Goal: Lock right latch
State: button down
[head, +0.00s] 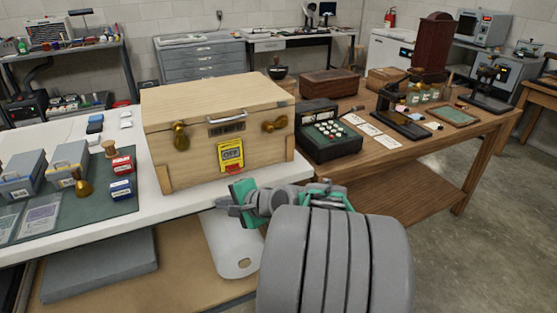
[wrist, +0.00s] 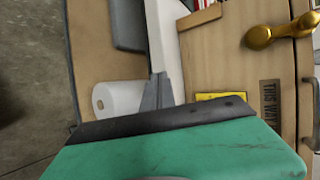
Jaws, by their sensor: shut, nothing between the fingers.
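The wooden crate (head: 200,119) stands on the white table, lid down. Its right brass latch (head: 274,125) lies nearly level on the front face. Its left brass latch (head: 180,137) hangs upright, and also shows in the wrist view (wrist: 268,34). The right latch does not show in the wrist view. My gripper (head: 222,203) is below and left of the right latch in the head view, near the table's front edge, fingers pointing left. In the wrist view its fingers (wrist: 157,88) are together and empty, apart from the latches.
A yellow tag reading OFF (head: 231,154) is on the crate front, above my gripper. A black keyed machine (head: 330,133) stands close right of the crate on a wooden table (head: 463,132). Boxes and a brass bell lie on the green mat (head: 110,206) at left.

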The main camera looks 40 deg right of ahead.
jog(key=s+d+r+m+t+h+b, duration=0.1)
jog(key=s+d+r+m+t+h, duration=0.1)
jog(key=d+m, duration=0.6)
jog(key=s+d+r+m+t+h+b, duration=0.2)
jog(key=s+d+r+m+t+h, duration=0.1)
jog(key=d, duration=0.9)
jog(key=s+m+t+h, duration=0.1)
jog(key=s+m+t, duration=0.1)
jog(key=s+m, duration=0.1)
jog(key=shift+s+d+m+h, duration=0.25)
jog(key=shift+s+m+h, duration=0.15)
jog(key=shift+m, duration=0.5)
send_near(277, 127)
jog(key=w+f, duration=0.2)
jog(key=w, duration=0.1)
jog(key=w+d+f, duration=0.1)
jog(key=w+f, duration=0.1)
jog(key=shift+f+b, duration=0.1)
jog(key=shift+b, duration=0.2)
jog(key=r, duration=0.1)
jog(key=a+r, duration=0.1)
jog(key=r, duration=0.1)
jog(key=shift+w+a+r, duration=0.2)
jog(key=shift+w+a, duration=0.1)
